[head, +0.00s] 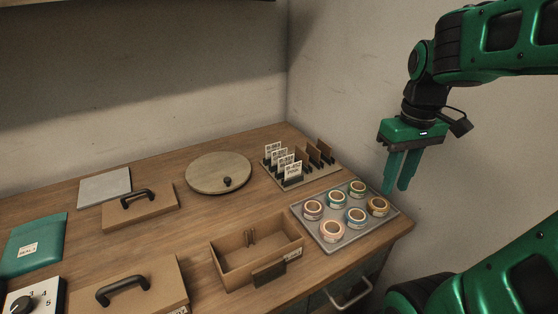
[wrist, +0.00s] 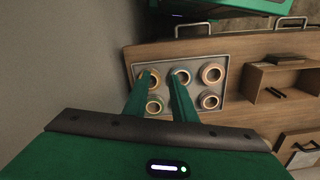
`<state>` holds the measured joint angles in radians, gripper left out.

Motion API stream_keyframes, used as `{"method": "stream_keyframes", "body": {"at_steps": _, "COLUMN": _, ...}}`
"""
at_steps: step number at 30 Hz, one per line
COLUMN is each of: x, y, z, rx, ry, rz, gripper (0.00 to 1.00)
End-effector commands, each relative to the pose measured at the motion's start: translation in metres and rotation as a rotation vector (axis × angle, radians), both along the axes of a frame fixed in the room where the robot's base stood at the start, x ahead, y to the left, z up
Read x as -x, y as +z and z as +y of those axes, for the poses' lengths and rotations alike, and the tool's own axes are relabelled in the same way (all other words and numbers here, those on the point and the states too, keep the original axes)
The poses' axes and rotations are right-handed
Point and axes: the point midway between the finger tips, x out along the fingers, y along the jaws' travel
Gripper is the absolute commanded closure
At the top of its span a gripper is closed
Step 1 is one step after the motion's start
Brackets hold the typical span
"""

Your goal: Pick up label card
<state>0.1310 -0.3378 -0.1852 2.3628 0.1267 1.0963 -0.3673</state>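Several white label cards (head: 292,171) with printed text stand upright in a slotted wooden rack (head: 293,184) toward the back right of the table. My gripper (head: 396,190) hangs in the air at the right, beside the tape tray and apart from the rack. In the wrist view its two green fingers (wrist: 159,92) are spread with nothing between them. The fingers overlap the tape tray in that view. The cards are not visible in the wrist view.
A grey tray (head: 322,240) with several tape rolls (head: 332,231) lies in front of the rack. An open wooden box (head: 230,274), a round lidded disc (head: 219,172), handled lids (head: 139,206) and a teal pouch (head: 33,244) are on the table (head: 190,236). A wall stands behind.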

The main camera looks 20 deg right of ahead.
Motion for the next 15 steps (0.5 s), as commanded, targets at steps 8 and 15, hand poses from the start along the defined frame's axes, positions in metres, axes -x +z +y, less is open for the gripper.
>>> {"method": "stream_keyframes", "body": {"at_steps": 8, "x": -0.138, "y": 0.03, "z": 0.042, "rx": 0.006, "ry": 0.728, "rz": 0.003, "gripper": 0.76}}
{"method": "stream_keyframes", "body": {"at_steps": 15, "x": -0.24, "y": 0.035, "z": 0.106, "rx": 0.003, "ry": 1.34, "rz": 0.004, "gripper": 0.76}}
